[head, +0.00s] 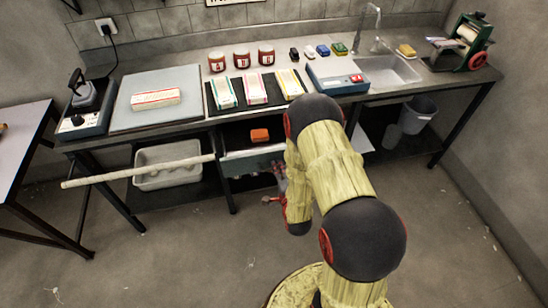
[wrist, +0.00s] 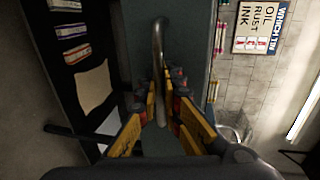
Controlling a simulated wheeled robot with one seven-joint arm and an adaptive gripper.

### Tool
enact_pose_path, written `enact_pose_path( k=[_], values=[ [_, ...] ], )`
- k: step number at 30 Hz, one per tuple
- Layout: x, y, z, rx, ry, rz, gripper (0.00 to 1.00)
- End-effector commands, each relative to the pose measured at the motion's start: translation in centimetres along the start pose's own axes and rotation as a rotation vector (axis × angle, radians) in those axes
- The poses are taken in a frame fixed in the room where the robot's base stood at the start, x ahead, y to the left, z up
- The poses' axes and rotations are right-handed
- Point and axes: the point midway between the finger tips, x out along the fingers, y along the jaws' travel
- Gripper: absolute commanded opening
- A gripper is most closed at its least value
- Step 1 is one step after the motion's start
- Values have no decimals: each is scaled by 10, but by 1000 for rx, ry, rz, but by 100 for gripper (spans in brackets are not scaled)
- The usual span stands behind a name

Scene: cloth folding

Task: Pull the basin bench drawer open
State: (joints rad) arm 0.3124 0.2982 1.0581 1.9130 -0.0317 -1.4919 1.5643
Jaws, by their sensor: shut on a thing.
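The basin bench (head: 205,125) stands against the wall with a sink at its right. Its drawer (head: 250,162) is under the bench top, left of my arm; the grey-green front appears to stand out from the bench, with a dark space and an orange block (head: 260,135) behind its top edge. My gripper (head: 281,178) is at the right part of that front, partly hidden by my arm. In the wrist view, my gripper (wrist: 167,90) is shut on the curved metal handle (wrist: 158,45), which runs between its yellow fingers. The grey drawer front (wrist: 190,35) lies behind the handle.
A pale rod (head: 135,173) juts out left of the drawer, before a white bin (head: 165,153) on the lower shelf. A grey bucket (head: 418,115) is at the right. A side table (head: 22,145) stands at the left. Floor before the bench is open.

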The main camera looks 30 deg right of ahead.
Motion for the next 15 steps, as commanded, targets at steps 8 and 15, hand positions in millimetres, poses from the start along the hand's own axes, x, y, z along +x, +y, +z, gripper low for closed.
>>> enact_pose_path(
  k=[8,15],
  values=[
    [-24,7,0,0,1,5,0],
    [-27,7,0,0,1,3,0]
  ],
)
